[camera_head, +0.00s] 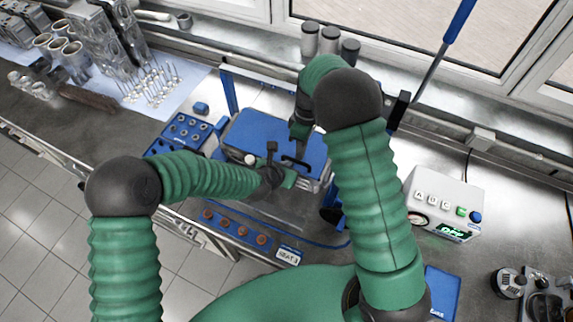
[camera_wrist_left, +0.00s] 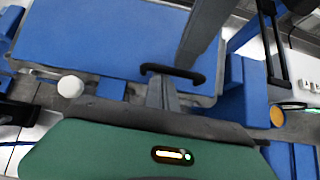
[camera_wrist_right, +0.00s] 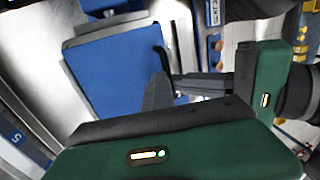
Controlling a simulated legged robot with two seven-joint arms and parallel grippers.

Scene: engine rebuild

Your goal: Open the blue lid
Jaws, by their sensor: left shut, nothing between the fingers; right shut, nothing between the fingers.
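The blue lid (camera_head: 262,130) lies flat on top of a grey metal box and looks closed. It also shows in the left wrist view (camera_wrist_left: 110,40) and the right wrist view (camera_wrist_right: 118,65). A black bar handle (camera_wrist_left: 172,72) is at its front edge, right of centre. My left gripper (camera_wrist_left: 163,90) is shut and empty, with its tips close at the front of the handle; contact is unclear. My right gripper (camera_wrist_right: 157,88) is shut and empty, over the lid near the handle. Arms partly hide the lid in the head view.
A white knob (camera_wrist_left: 70,87) is at the box's front left. A blue tray with rings (camera_head: 185,132) stands left of the box. A control box with A B C buttons (camera_head: 443,205) stands right. Engine parts lie at the far left; a window ledge runs behind.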

